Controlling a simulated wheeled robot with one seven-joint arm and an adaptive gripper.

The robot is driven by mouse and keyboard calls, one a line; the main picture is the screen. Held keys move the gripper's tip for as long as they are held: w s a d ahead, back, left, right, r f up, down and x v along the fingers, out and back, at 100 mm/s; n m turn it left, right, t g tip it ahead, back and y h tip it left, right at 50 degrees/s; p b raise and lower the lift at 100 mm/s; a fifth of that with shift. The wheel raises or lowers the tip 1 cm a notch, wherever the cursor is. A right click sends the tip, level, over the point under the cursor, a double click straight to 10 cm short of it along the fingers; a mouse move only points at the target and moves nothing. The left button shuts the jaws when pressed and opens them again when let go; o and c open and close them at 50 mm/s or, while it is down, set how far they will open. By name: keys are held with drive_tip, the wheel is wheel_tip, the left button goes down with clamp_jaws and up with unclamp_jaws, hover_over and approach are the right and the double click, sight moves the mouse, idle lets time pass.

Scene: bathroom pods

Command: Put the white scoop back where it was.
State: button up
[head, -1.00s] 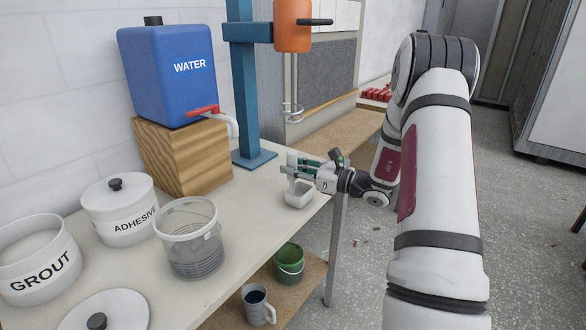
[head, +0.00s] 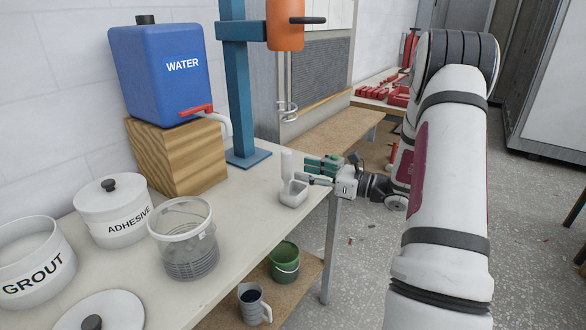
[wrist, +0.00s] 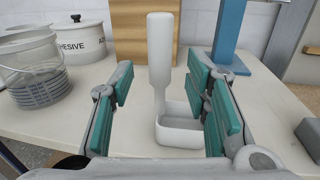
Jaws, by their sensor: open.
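The white scoop (head: 293,193) stands on the bench near its right edge. Its box-shaped bowl rests on the top and its handle points straight up. In the wrist view the scoop (wrist: 161,55) shows between the two fingers, with the open bowl below. My gripper (head: 316,172) is open and empty, just right of the scoop in the head view. Its green-padded fingers (wrist: 160,80) are spread on either side of the handle in the wrist view, with a gap to it on both sides.
A blue mixer stand (head: 243,158) stands behind the scoop. A wooden block (head: 178,160) bears the blue water tank (head: 160,75). A clear bucket (head: 185,240), the adhesive pot (head: 113,212) and the grout pot (head: 33,262) are at the left. A green bucket (head: 285,262) and a mug (head: 254,304) are on the lower shelf.

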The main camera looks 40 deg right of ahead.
drive_tip(key=v, duration=0.5)
drive_tip(key=s+a+r+n+g+y, duration=0.1)
drive_tip(key=s+a+r+n+g, duration=0.3)
drive_tip(key=a, duration=0.5)
drive_tip(key=s+a+r+n+g, duration=0.2)
drive_tip(key=a+n+g, duration=0.3)
drive_tip(key=a, duration=0.4)
drive_tip(key=s+a+r+n+g+y, duration=0.1)
drive_tip(key=s+a+r+n+g, duration=0.25)
drive_tip(key=a+n, duration=0.35)
drive_tip(key=s+a+n+g+h, duration=0.3)
drive_tip(key=s+a+n+h, duration=0.3)
drive_tip(key=s, duration=0.5)
drive_tip(key=s+d+n+t+h, duration=0.2)
drive_tip(key=s+d+n+h, duration=0.1)
drive_tip(key=s+n, duration=0.4)
drive_tip(key=shift+d+n+h, duration=0.25)
drive_tip(key=shift+n+h, duration=0.35)
drive_tip(key=shift+h, duration=0.3)
drive_tip(key=shift+f+t, duration=0.1)
drive_tip(key=shift+t, duration=0.15)
